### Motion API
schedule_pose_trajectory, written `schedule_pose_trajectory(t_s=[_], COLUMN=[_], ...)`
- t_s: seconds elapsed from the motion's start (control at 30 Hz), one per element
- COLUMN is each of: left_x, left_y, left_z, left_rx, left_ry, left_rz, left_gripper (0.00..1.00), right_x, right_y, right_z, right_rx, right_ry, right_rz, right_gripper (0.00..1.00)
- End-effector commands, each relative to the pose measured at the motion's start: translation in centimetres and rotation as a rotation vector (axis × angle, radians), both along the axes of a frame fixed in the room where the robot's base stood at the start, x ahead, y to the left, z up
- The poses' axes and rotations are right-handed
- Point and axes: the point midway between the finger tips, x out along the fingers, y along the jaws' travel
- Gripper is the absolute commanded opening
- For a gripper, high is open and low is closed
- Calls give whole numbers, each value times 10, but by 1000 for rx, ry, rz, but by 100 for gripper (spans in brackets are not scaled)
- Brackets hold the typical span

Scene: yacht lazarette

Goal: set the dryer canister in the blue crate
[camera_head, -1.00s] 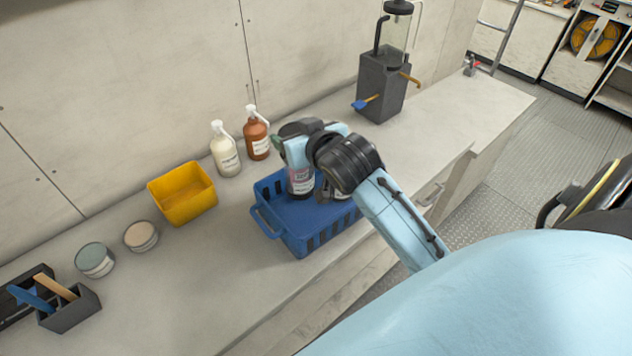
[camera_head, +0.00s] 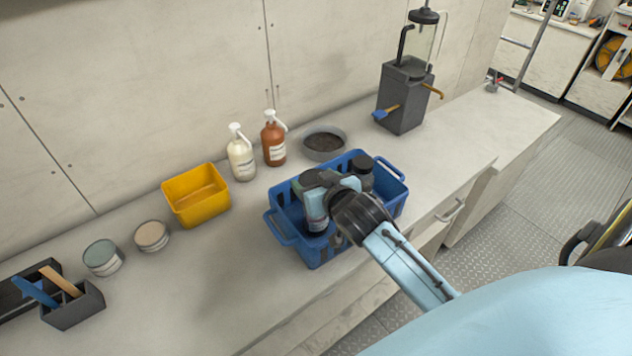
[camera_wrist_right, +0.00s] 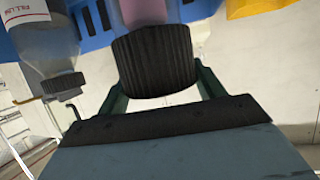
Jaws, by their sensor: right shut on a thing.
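The blue crate (camera_head: 283,229) stands on the counter near its front edge. My right gripper (camera_head: 316,188) is over the crate, shut on the dryer canister (camera_head: 316,222), whose lower part is inside the crate's left half. In the right wrist view the canister's ridged black cap (camera_wrist_right: 155,62) sits between the green fingers, with its pink body (camera_wrist_right: 143,12) beyond. Whether the canister touches the crate floor is hidden. A clear bottle with a black cap (camera_wrist_right: 63,83) stands in the crate beside it; its cap also shows in the head view (camera_head: 360,164). My left gripper is not in view.
A yellow bin (camera_head: 197,212), a cream pump bottle (camera_head: 241,158), a brown pump bottle (camera_head: 273,143) and a round grey dish (camera_head: 324,154) stand behind the crate. Two tins and a dark tool holder (camera_head: 75,308) are at left. A grey dispenser (camera_head: 403,105) stands farther right.

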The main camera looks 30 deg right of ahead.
Motion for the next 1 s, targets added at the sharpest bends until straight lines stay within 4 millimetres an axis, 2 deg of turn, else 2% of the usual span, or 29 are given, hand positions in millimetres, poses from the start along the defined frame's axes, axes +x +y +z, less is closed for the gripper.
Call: schedule_pose_trajectory(t_s=[0.37, 0.4, 0.53, 0.9, 1.0], left_x=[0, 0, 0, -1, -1], left_y=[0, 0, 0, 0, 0], left_z=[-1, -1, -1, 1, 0], left_rx=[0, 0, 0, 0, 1], left_ry=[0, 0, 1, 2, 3], left_rz=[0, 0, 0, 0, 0], left_gripper=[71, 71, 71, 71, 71], right_x=[1, 0, 0, 0, -10], right_y=[0, 0, 0, 0, 1], right_z=[-3, -4, -4, 1, 3], right_rx=[0, 0, 0, -1, 0], right_ry=[-5, -1, -1, -2, 0], right_rz=[1, 0, 0, 0, 0], right_gripper=[25, 70, 87, 90, 90])
